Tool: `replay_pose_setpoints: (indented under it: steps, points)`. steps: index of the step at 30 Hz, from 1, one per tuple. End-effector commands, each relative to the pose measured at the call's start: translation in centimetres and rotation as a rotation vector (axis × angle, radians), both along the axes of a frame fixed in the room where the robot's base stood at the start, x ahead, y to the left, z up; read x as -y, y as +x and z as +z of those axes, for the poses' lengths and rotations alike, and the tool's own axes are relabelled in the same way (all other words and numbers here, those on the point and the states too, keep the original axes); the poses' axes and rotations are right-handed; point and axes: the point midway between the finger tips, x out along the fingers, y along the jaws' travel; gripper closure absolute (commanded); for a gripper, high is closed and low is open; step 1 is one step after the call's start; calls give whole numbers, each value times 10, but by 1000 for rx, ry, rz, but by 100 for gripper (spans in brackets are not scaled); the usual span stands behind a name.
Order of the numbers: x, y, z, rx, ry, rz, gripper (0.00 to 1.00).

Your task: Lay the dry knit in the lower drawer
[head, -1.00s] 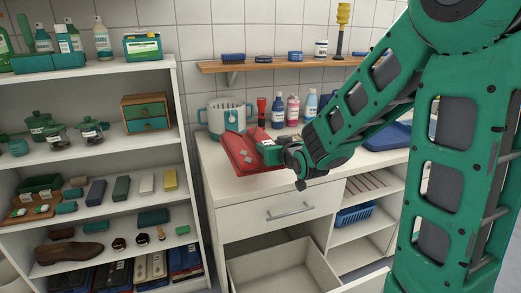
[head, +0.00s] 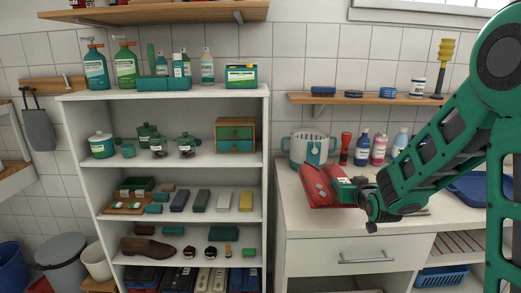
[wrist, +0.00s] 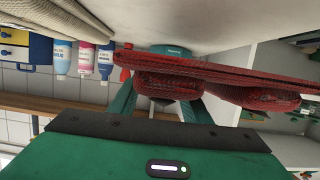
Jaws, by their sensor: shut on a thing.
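In the wrist view, the red knit (wrist: 225,80) spans the fingers (wrist: 162,106) and reaches to the right, close to the white counter surface. I cannot tell whether it touches the counter. The upper drawer (head: 345,255) below the counter is shut.
A blue tray (head: 468,187) lies to the right. A full shelf unit (head: 180,172) stands left, and a wooden wall shelf (head: 365,98) hangs above.

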Motion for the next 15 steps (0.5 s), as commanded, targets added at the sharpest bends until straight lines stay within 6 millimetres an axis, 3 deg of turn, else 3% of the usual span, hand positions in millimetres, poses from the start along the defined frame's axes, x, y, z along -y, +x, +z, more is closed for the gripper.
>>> replay_pose_setpoints:
  steps: [6,15]
  points:
    - [0,41,-32,-1,1,1,84]
    - [1,60,-50,1,4,1,84]
